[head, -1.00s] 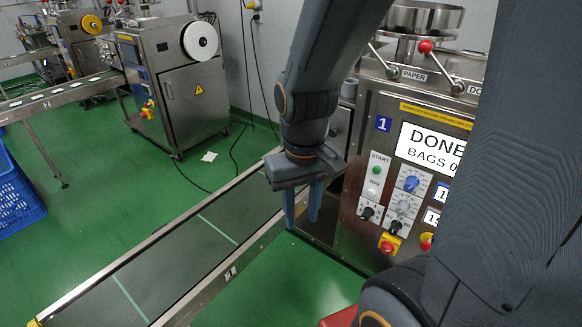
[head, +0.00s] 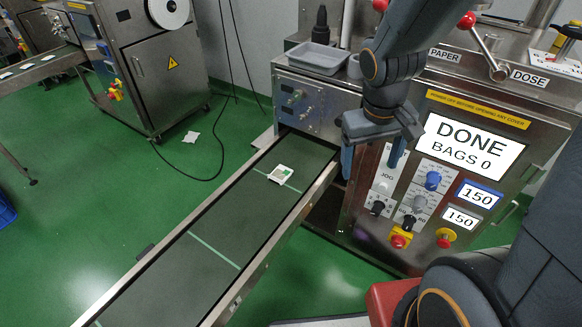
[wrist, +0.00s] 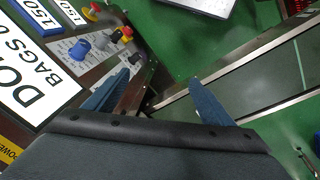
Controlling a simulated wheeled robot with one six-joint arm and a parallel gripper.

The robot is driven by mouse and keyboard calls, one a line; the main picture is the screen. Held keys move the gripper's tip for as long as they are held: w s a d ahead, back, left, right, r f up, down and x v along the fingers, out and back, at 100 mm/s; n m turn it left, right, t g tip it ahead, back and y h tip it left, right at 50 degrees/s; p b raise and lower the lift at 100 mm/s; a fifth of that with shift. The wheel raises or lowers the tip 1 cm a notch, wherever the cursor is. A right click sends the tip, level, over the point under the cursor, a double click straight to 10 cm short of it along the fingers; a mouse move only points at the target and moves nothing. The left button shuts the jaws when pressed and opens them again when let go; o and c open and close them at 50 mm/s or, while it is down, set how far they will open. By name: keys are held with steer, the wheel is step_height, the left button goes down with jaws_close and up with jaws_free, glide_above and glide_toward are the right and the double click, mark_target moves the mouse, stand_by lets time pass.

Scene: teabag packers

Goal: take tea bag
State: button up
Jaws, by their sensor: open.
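A small white tea bag with a green mark (head: 281,174) lies flat on the dark conveyor belt (head: 215,226), near the belt's far end by the machine. My gripper (head: 372,172) hangs to the right of the belt, in front of the machine's control panel, apart from the tea bag. Its two blue fingers are spread with nothing between them, as the wrist view also shows (wrist: 158,100). The tea bag is not visible in the wrist view.
The packing machine (head: 455,95) reads "DONE BAGS 0" and has knobs and red-topped levers close to my gripper. A grey tray (head: 318,57) sits on the machine at the belt's end. A white scrap (head: 191,137) lies on the green floor.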

steer(key=w+a+f+n+t+p, duration=0.1)
steer(key=w+f+n+t, duration=0.1)
steer(key=w, duration=0.6)
steer(key=n+y+p, duration=0.2)
steer(key=n+y, duration=0.3)
steer(key=n, duration=0.2)
glide_toward(281, 174)
steer(key=shift+w+a+f+b, duration=0.1)
steer(key=shift+a+f+b, duration=0.35)
steer(key=shift+a+f, duration=0.2)
steer(key=x, duration=0.2)
steer(key=b+x, duration=0.2)
steer(key=x, duration=0.1)
steer(key=shift+w+d+f, duration=0.3)
steer(key=shift+w+f, duration=0.05)
steer(key=c, duration=1.2)
